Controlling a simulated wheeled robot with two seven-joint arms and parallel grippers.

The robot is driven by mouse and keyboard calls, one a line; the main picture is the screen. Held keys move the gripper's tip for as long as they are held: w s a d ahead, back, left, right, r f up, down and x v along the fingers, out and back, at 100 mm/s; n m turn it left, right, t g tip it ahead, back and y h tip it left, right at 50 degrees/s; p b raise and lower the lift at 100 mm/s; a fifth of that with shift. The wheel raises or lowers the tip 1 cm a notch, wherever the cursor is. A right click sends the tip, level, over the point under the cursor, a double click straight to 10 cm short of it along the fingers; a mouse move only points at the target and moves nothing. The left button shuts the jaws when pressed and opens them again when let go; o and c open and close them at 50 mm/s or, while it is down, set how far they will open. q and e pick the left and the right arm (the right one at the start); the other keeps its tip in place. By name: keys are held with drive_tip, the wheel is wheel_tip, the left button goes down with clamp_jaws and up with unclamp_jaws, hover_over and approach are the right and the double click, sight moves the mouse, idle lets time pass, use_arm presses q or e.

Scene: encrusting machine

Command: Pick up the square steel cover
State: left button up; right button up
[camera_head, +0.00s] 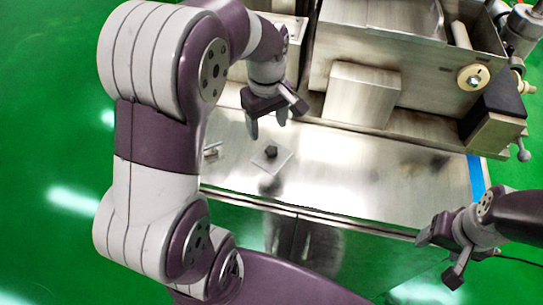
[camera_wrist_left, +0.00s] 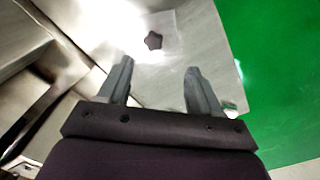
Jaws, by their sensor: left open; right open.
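The square steel cover (camera_head: 283,160) is a small flat plate with a dark star-shaped knob (camera_head: 271,151) on it. It lies on the steel worktop, below the left gripper in the head view. My left gripper (camera_head: 268,125) is open and empty, above the worktop and apart from the cover. In the left wrist view the cover (camera_wrist_left: 168,28) and its knob are beyond the open fingertips (camera_wrist_left: 159,66), roughly centred between them. My right gripper (camera_head: 437,260) is open and empty at the lower right, off the worktop's front corner.
The steel worktop (camera_head: 370,180) is mostly bare right of the cover. A small metal fitting (camera_head: 211,152) sits left of it. A box-like steel block (camera_head: 362,95) and the machine body stand behind. Green floor (camera_head: 50,120) surrounds the machine.

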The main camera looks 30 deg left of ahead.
use_arm(q)
drive_tip(key=p, duration=0.2)
hover_over(271, 150)
drive_tip(key=f, duration=0.5)
drive_tip(key=shift+s+d+f, duration=0.1)
drive_tip(key=shift+s+d, duration=0.05)
drive_tip(key=shift+d, duration=0.2)
drive_tip(key=f+p, duration=0.1)
drive_tip(key=f, duration=0.1)
drive_tip(key=a+f+p, duration=0.1)
drive_tip(key=f, duration=0.1)
drive_tip(key=shift+f, duration=0.1)
drive_tip(key=shift+w+f, duration=0.2)
drive_tip(key=shift+d, duration=0.2)
drive_tip(key=shift+c, duration=0.8)
drive_tip(key=c, duration=0.5)
clamp_jaws()
use_arm(e)
drive_tip(key=r, duration=0.4)
drive_tip(key=shift+w+d, duration=0.1)
drive_tip(key=shift+d, duration=0.25)
